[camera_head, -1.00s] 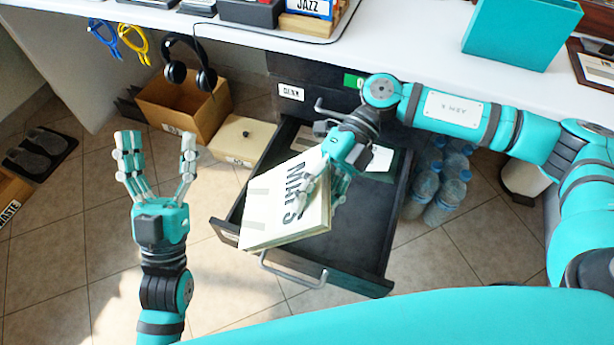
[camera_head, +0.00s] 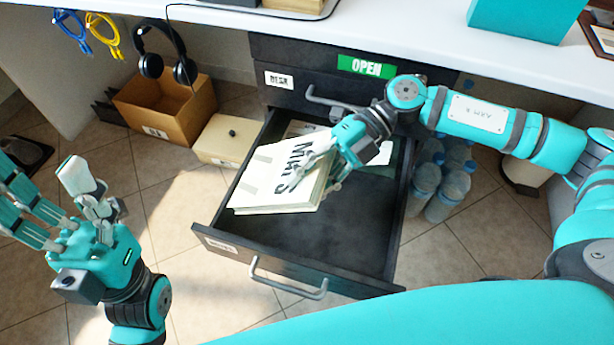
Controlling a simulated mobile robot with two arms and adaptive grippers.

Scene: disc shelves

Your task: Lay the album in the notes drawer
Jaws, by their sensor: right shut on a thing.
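The album, a thick cream book with "MAPS" printed on it (camera_head: 265,180), is in the left half of the open dark drawer (camera_head: 362,232), tilted, in the head view. I cannot tell whether it touches the drawer floor. My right gripper (camera_head: 318,176) is shut on the album's right side, its fingers over the cover. The drawer's front label (camera_head: 221,246) is too small to read. My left gripper (camera_head: 62,205) is open and empty at the left, above the floor and apart from the drawer.
A closed drawer labelled "DESK" (camera_head: 279,80) and a green "OPEN" sign (camera_head: 366,67) are above the open drawer. A cardboard box (camera_head: 172,120) and a cream box (camera_head: 222,142) stand left of it. Water bottles (camera_head: 447,190) stand right.

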